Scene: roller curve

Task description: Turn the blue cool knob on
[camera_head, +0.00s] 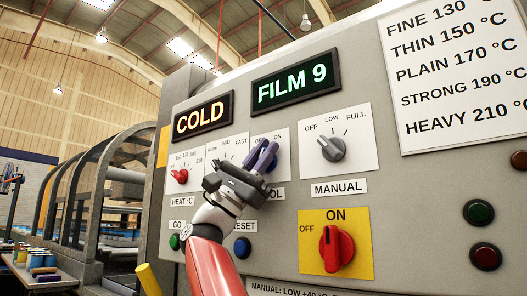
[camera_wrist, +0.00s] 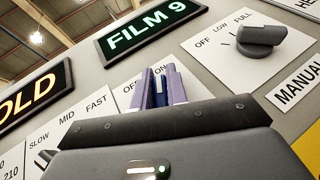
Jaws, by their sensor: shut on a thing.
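The blue cool knob (camera_head: 273,163) is on a white plate marked OFF and ON, on the grey machine panel. It is mostly hidden by my gripper (camera_head: 262,156). My gripper is shut on the knob, with its purple fingers on either side of it and their tips against the plate. In the wrist view my gripper (camera_wrist: 161,88) reaches up to the same plate, between the OFF and ON words. The gripper body covers the lower plate and part of the label, so I cannot tell the knob's exact angle.
The grey MANUAL knob (camera_head: 332,148) is to the right, and the red HEAT knob (camera_head: 180,176) to the left. A red switch (camera_head: 335,248) on a yellow plate sits below right. The COLD display (camera_head: 203,117) and FILM 9 display (camera_head: 296,82) are above.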

